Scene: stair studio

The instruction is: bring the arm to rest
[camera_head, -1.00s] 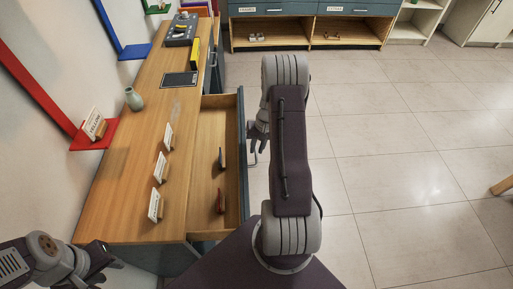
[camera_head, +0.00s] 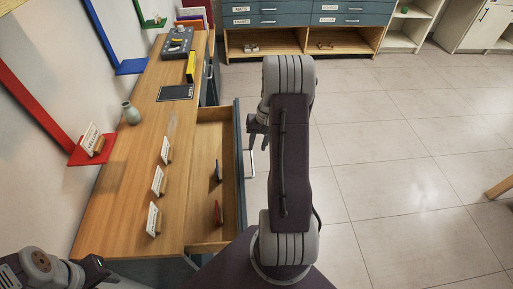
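My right arm stands upright in the middle of the view. My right gripper (camera_head: 256,131) shows partly at the arm's left side, above the floor just right of the open drawer's front; the arm hides part of it, and I cannot tell whether it is open or shut. My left arm comes in at the bottom left corner, and its gripper (camera_head: 95,271) is near the desk's front corner, partly cut off by the frame edge; its finger state is unclear.
The drawer (camera_head: 207,140) is pulled out and holds a blue item (camera_head: 218,170) and a red item (camera_head: 218,213).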

